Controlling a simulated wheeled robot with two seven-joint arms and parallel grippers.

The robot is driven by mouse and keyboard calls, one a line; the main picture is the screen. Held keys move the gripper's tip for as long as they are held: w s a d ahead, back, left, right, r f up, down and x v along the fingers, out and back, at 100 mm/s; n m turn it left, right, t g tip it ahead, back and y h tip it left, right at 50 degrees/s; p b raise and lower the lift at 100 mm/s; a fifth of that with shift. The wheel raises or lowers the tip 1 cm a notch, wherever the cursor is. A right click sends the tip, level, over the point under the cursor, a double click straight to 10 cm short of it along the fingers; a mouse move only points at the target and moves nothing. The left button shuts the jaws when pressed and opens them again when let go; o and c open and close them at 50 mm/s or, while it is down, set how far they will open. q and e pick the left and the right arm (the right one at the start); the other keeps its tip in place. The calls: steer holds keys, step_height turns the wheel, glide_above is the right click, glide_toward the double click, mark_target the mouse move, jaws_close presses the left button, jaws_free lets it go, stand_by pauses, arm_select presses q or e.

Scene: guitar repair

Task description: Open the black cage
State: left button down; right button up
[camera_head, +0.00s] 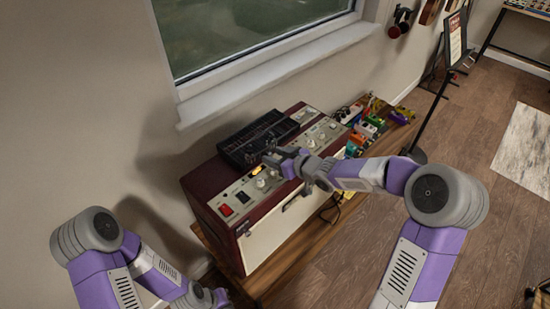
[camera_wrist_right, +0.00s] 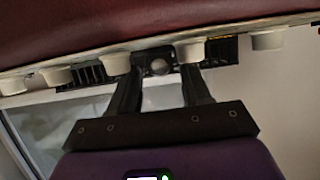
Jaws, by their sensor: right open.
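The black cage (camera_head: 258,136) is a flat, dark, slatted box lying on top of the dark red amplifier (camera_head: 208,187). It looks closed. My right gripper (camera_head: 270,158) is at the cage's front edge, above the amplifier's knob panel.
The amplifier stands on a wooden bench (camera_head: 262,280) below the window (camera_head: 250,35). A red switch (camera_head: 226,210) and white knobs are on its panel. Several coloured pedals (camera_head: 370,128) sit to the right. A black stand (camera_head: 440,95) rises from the wooden floor farther right.

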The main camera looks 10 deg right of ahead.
steer(key=shift+w+a, duration=0.1)
steer(key=shift+w, duration=0.05)
steer(key=shift+c, duration=0.4)
jaws_close()
